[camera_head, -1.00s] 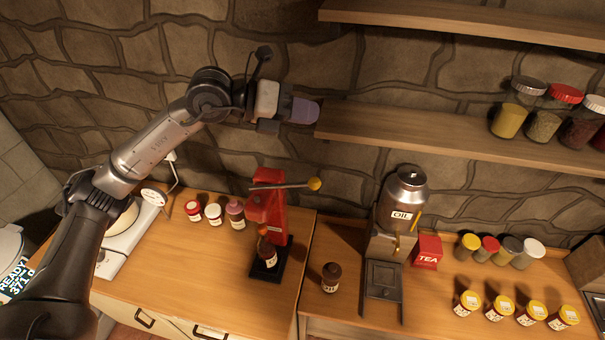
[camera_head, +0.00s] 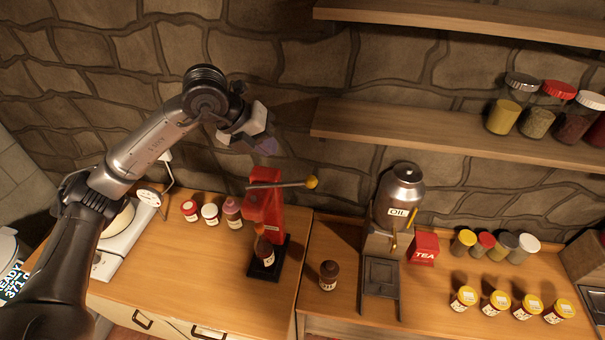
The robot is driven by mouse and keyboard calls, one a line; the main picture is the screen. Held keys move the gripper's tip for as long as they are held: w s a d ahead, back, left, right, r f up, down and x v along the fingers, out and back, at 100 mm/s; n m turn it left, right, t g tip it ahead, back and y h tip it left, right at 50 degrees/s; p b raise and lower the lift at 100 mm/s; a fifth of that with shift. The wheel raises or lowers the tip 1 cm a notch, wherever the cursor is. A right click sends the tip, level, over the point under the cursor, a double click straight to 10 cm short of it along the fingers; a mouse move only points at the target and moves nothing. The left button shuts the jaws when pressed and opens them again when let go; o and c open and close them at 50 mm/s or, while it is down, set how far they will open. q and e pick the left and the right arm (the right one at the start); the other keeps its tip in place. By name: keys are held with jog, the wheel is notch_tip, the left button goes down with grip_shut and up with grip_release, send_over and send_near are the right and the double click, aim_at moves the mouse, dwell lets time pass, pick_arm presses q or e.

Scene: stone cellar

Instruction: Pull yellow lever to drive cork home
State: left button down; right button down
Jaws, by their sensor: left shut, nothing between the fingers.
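The red corking press (camera_head: 262,205) stands on the left counter on a dark base (camera_head: 283,251). Its lever is a metal bar that sticks out to the right, about level, and ends in a yellow knob (camera_head: 312,182). A dark brown bottle (camera_head: 263,252) with a label stands on the base under the press. The cork is too small to make out. My left gripper (camera_head: 266,147) is shut and empty, in the air above the press and up-left of the yellow knob, apart from both. My right gripper is not in view.
An oil dispenser (camera_head: 400,200), a red tea box (camera_head: 424,248) and several jars are further right. A wooden shelf (camera_head: 400,136) juts out right of my gripper.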

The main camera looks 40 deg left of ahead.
aim_at(308, 179)
pick_arm(q)
jog(key=p+x, duration=0.4)
jog(key=x, duration=0.8)
jog(key=shift+w+d+f, duration=0.1)
jog(key=shift+f, duration=0.05)
jog(key=shift+x, duration=0.85)
jog(key=shift+f, duration=0.1)
